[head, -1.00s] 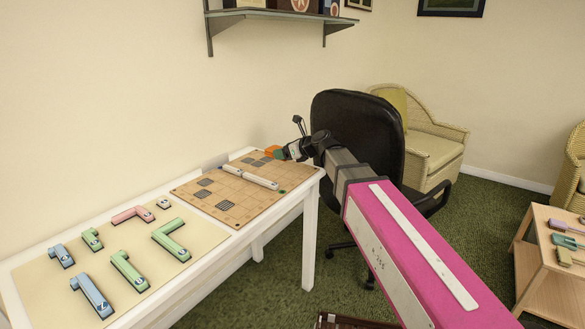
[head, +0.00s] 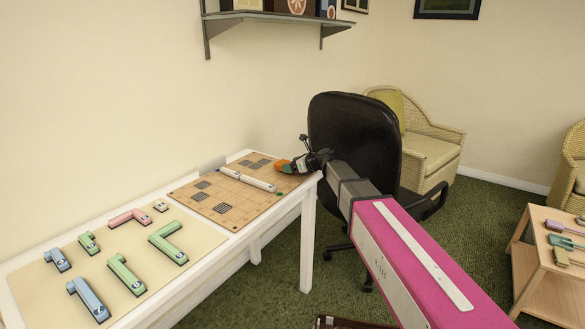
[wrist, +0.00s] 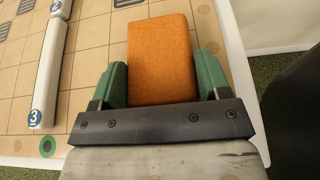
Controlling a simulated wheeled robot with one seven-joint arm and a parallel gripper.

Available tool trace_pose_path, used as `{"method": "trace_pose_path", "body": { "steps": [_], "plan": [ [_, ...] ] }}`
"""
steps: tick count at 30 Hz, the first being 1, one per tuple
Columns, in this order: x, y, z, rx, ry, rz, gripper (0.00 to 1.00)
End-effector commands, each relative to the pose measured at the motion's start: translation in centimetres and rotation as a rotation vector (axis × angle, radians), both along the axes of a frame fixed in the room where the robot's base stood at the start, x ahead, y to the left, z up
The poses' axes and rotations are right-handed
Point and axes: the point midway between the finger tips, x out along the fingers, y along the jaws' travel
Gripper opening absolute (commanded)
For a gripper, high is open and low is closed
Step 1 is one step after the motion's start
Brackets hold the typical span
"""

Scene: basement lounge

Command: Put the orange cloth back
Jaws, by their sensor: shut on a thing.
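The orange cloth (wrist: 162,58) is a folded, block-like piece between the green fingers of my gripper (wrist: 162,82) in the wrist view. My gripper is shut on it over the far right part of the grid board (wrist: 95,60). In the head view, my gripper (head: 287,165) is at the right end of the white table, with a bit of the orange cloth (head: 281,163) showing past it. I cannot tell whether the cloth touches the board.
A white numbered bar (head: 247,179) lies across the board. Blue, green and pink pieces lie on a beige mat (head: 200,233) at the near left. A black chair (head: 352,140) stands close to my arm. A wooden side table (head: 545,270) with small tools is at right.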

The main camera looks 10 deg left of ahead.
Motion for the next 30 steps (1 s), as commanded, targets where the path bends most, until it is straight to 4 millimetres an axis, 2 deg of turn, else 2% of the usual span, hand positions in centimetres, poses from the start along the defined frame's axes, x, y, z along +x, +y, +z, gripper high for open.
{"method": "trace_pose_path", "body": {
  "steps": [2,13,14,15,16,26,30],
  "plan": [
    [0.0,0.0,-0.7,0.0,0.001,0.0,0.47],
    [0.0,0.0,-1.0,0.0,-0.001,-0.001,0.47],
    [0.0,0.0,-1.0,0.0,-0.001,-0.001,0.79],
    [0.0,0.0,-1.0,0.0,-0.001,-0.001,0.93],
    [0.0,0.0,-0.9,0.0,-0.001,-0.001,0.95],
    [0.0,0.0,-0.7,0.0,-0.002,-0.001,0.95],
    [-0.7,-1.4,-0.1,0.001,-0.001,-0.002,0.95]
  ]
}}
